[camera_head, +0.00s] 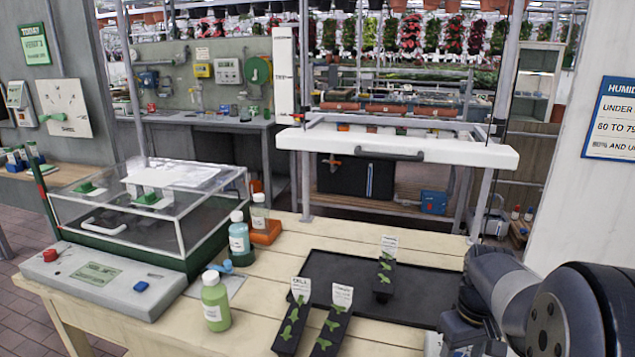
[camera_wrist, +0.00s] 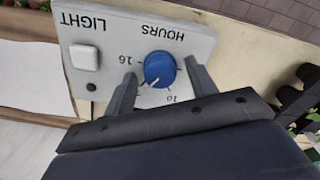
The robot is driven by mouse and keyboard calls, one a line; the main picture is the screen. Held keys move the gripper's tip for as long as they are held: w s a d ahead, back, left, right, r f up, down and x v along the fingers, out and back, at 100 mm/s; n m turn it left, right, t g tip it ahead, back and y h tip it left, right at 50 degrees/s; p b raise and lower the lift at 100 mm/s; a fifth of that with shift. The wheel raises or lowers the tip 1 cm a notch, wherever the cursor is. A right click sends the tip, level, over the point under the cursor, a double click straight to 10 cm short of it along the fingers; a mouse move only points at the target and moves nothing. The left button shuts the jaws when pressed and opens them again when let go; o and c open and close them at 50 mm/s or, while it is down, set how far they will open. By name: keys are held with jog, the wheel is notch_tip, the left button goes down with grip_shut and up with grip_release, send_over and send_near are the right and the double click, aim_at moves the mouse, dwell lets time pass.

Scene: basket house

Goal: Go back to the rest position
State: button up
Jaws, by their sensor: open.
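My gripper (camera_wrist: 161,68) is open in the wrist view, its two fingers on either side of a blue round knob (camera_wrist: 159,66). A gap shows between the knob and each finger, and nothing is held. The knob sits on a pale control panel (camera_wrist: 200,38) marked LIGHT and HOURS, which appears upside down. My arm (camera_head: 510,290) is at the lower right of the head view, bent low near the right end of the wooden bench. The fingers and the knob panel cannot be made out there.
The wooden bench (camera_head: 255,300) holds a black tray (camera_head: 330,270), several seedling strips, a green bottle (camera_head: 215,303), a blue bottle (camera_head: 239,238) and a clear-lidded propagator (camera_head: 150,215). A white square switch (camera_wrist: 85,57) is beside the knob.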

jog(key=shift+n+b, duration=0.55)
jog(key=shift+n, duration=0.75)
jog(key=shift+a, duration=0.1)
